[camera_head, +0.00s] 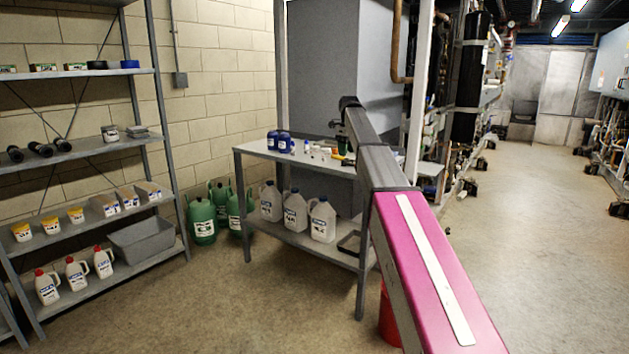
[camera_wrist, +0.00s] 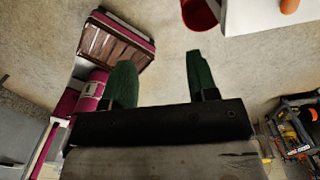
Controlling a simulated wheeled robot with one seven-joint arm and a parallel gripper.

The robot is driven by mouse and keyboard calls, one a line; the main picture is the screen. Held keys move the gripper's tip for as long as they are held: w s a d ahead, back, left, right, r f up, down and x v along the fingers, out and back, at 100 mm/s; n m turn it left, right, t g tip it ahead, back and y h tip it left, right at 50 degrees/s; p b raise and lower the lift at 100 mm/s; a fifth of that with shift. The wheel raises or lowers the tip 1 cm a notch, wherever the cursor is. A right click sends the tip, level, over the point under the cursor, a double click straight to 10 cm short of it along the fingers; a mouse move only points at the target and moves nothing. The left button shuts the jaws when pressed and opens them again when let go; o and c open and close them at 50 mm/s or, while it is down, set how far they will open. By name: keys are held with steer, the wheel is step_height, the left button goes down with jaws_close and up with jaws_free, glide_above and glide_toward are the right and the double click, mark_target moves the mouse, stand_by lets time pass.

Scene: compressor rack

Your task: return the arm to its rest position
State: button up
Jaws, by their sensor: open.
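My gripper (camera_wrist: 160,85) shows in the wrist view with two green fingers spread apart and nothing between them. Bare floor lies beyond the fingertips. In the head view my pink and grey arm reaches forward from the lower right toward the workbench (camera_head: 270,153). My gripper is not clear in the head view; the far end of the arm is dark and small beside the bench.
A shelf rack (camera_head: 95,146) is at left. A red bucket (camera_wrist: 203,12) is on the floor. The right aisle is clear.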

steer(key=s+d+f+n, duration=0.2)
steer(key=s+f+n, duration=0.55)
steer(key=f, duration=0.65)
steer(key=s+d+f+n, duration=0.1)
steer(key=s+f+n, duration=0.4)
steer(key=s+f, duration=0.75)
steer(key=s+d+f+n, duration=0.1)
steer(key=s+f+n, duration=0.6)
steer(key=s, duration=0.4)
steer(key=s+d+f+n, duration=0.1)
steer(key=s+f+n, duration=0.6)
steer(key=s+f, duration=0.2)
steer(key=shift+s+d+f, duration=0.15)
steer(key=shift+s+d, duration=0.2)
steer(key=shift+s, duration=0.75)
